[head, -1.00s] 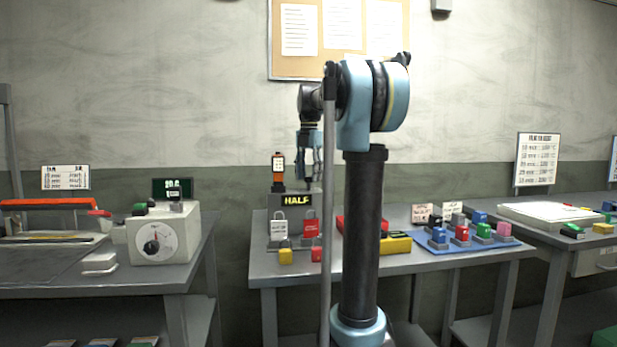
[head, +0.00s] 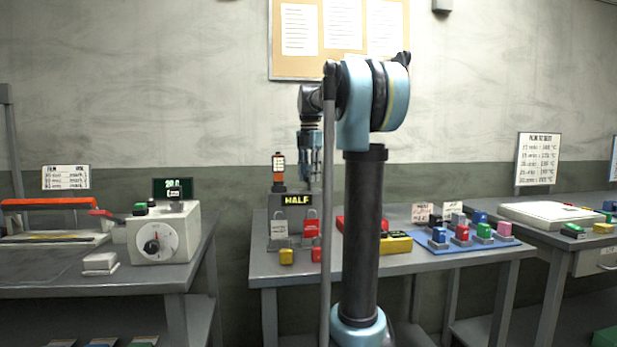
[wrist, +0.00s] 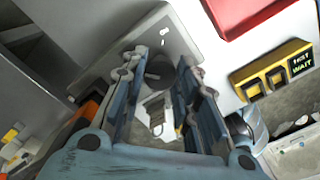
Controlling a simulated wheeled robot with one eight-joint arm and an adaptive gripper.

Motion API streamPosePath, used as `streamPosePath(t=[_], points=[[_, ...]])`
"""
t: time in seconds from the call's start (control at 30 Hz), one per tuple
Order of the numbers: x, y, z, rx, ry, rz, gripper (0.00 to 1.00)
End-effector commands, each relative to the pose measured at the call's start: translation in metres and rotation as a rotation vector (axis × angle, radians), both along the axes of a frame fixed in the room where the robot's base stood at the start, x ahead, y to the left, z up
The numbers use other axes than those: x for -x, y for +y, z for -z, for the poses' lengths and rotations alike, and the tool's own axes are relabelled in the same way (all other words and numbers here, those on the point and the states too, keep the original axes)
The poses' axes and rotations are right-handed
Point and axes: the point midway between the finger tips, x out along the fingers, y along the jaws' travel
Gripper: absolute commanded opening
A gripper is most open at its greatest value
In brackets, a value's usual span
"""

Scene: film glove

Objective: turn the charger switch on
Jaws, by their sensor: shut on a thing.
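I cannot make out which part is the charger switch.
A red case (head: 349,224) and a yellow box (head: 396,243) lie right of the unit; the yellow box also shows in the wrist view (wrist: 270,72). A blue mat (head: 460,250) holds several coloured blocks. A white dial box (head: 163,245) stands on the left bench.

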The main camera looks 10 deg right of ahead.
Motion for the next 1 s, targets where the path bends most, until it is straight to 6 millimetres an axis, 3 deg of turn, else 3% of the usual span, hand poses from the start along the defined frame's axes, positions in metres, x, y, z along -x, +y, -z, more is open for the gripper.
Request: streamPosePath(t=[1.0], points=[[-0.0025,0.0004,-0.0006,-0.002,-0.005,0.911,0.04]])
